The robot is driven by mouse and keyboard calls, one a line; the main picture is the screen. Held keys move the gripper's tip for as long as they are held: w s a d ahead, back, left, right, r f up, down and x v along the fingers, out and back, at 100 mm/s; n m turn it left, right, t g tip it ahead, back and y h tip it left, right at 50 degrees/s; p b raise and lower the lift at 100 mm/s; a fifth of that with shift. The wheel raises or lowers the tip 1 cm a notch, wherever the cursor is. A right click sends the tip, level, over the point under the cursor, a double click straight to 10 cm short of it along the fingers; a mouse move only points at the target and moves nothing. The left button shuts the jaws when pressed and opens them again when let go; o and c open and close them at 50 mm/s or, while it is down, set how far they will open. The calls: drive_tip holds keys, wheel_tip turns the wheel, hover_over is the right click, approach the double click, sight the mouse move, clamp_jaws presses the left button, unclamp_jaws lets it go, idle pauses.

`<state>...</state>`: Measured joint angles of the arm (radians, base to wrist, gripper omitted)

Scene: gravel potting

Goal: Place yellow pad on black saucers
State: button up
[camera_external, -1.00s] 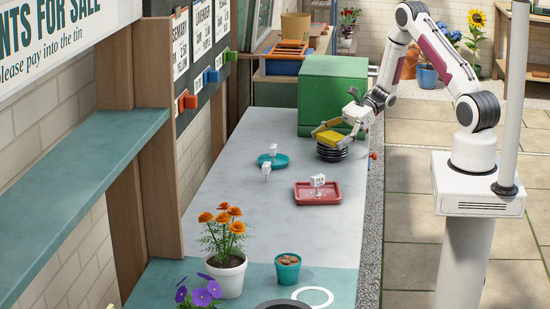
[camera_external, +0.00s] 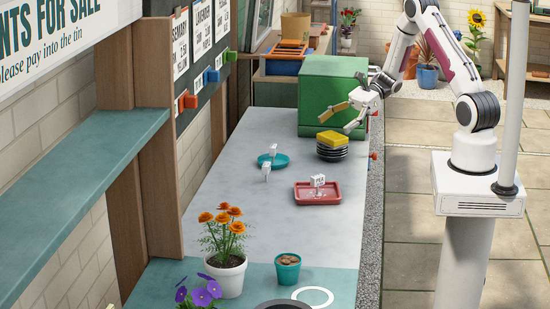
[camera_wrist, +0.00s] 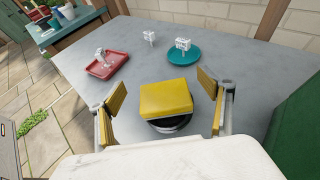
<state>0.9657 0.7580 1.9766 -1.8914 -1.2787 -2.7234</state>
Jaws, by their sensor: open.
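The yellow pad (camera_external: 332,138) lies on top of the stack of black saucers (camera_external: 332,154) near the right edge of the grey table. In the wrist view the pad (camera_wrist: 166,98) covers most of the saucers, whose dark rim (camera_wrist: 172,125) shows below it. My gripper (camera_external: 343,117) is open and empty, above the pad and slightly to its right. In the wrist view its two yellow-faced fingers (camera_wrist: 163,100) stand apart on either side of the pad, not touching it.
A green box (camera_external: 333,92) stands just behind the saucers. A red tray (camera_external: 317,199) with a white tag and a teal saucer (camera_external: 281,161) with white tags nearby lie on the table. Flower pots (camera_external: 226,277) stand at the front.

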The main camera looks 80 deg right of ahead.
drive_tip(key=shift+r, duration=1.85)
drive_tip(key=shift+w+r+m, duration=0.2)
drive_tip(key=shift+w+m, duration=0.1)
drive_tip(key=shift+w, duration=0.1)
drive_tip(key=w+d+r+m+t+h, duration=0.1)
drive_tip(key=w+r+m+t+h, duration=0.1)
drive_tip(key=w+r+m+h, duration=0.3)
wheel_tip(320, 180, up, 15)
drive_tip(key=m+h, duration=0.8)
drive_tip(key=m, duration=1)
hover_over(334, 134)
drive_tip(key=w, duration=0.5)
drive_tip(key=s+a+f+m+g+y, duration=0.1)
drive_tip(key=s+a+f+m+g, duration=0.1)
drive_tip(key=s+a+m, duration=0.8)
drive_tip(key=s+a+f+m+g+y, duration=0.2)
drive_tip(key=s+a+m, duration=0.9)
drive_tip(key=s, duration=0.6)
drive_tip(key=shift+s+a+f+g+y, duration=0.2)
drive_tip(key=shift+f+g+y, duration=0.15)
drive_tip(key=shift+g, duration=0.55)
